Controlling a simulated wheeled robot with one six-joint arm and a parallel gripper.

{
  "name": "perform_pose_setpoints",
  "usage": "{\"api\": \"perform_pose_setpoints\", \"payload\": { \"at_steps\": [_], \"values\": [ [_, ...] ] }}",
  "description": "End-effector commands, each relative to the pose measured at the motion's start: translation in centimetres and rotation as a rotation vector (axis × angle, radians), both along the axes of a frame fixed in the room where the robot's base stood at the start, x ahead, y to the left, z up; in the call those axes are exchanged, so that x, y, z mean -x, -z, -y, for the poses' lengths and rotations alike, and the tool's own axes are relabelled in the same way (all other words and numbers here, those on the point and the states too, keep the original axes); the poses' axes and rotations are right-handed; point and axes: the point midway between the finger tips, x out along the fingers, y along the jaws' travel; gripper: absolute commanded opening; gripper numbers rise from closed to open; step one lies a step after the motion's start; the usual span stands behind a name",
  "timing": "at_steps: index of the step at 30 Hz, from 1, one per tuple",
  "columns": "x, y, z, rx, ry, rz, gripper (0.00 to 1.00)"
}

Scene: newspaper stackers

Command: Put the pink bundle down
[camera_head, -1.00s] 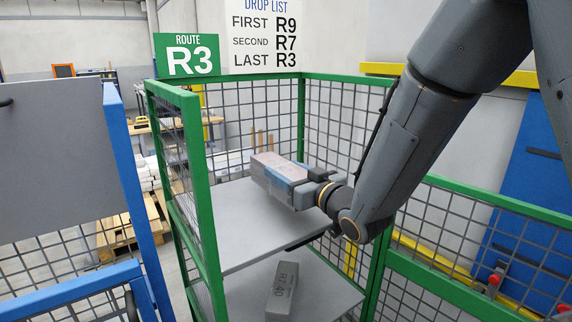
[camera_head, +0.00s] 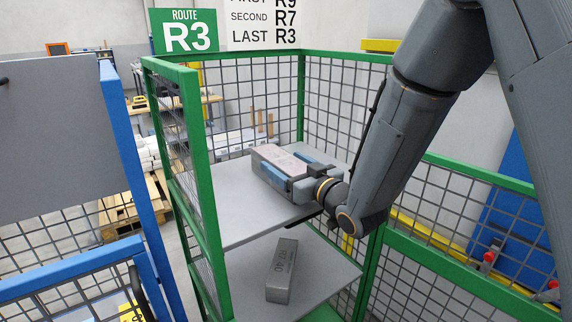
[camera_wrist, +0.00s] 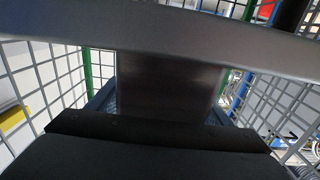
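The pink bundle (camera_head: 283,161), a grey block with a pinkish top, lies on the upper grey shelf (camera_head: 257,213) of the green-framed cage under the R3 sign. My gripper (camera_head: 289,167) reaches in from the right, with one blue-padded finger along the bundle's near side and the other beyond its far side. The fingers look spread, with the far one standing apart from the bundle. In the wrist view the bundle (camera_wrist: 170,88) is a dark, blurred block between the two fingers; its contact with the shelf is hidden there.
A grey bundle (camera_head: 283,271) lies on the lower shelf (camera_head: 325,275). Green mesh walls (camera_head: 196,150) bound the cage on the left and back. The upper shelf is clear in front of the pink bundle. A blue-framed cage (camera_head: 125,150) stands at left.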

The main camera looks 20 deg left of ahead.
Motion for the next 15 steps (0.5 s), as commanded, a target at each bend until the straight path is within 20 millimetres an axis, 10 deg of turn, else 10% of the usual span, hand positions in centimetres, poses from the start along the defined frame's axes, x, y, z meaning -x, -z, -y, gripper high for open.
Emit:
{"api": "perform_pose_setpoints", "payload": {
  "at_steps": [15],
  "values": [
    [1.5, -0.2, 1.9, -0.001, 0.002, 0.001, 0.72]
  ]
}}
